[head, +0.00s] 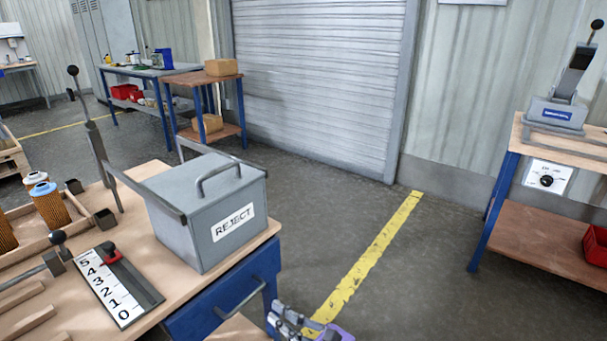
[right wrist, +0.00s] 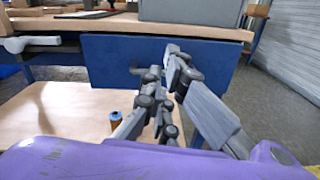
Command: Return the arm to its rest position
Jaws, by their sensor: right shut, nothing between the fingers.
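My right gripper (head: 288,320) shows at the bottom edge of the head view, in front of the workbench (head: 150,297) and low beside its blue drawer (head: 225,305). In the right wrist view its fingers (right wrist: 165,95) are shut and empty, in front of the blue drawer panel (right wrist: 110,62). Part of my right arm is cut off by the frame. My left gripper is not in view. Orange filter cartridges (head: 50,207) with blue or white caps stand in a wooden tray at the left. One orange cartridge with a blue top (right wrist: 116,119) shows low in the right wrist view.
A grey REJECT bin (head: 203,212) with a handled lid stands on the bench. A numbered scale with a red slider (head: 108,253) and lever handles are left of it. A side bench with a press (head: 555,113) stands right. The floor between is clear.

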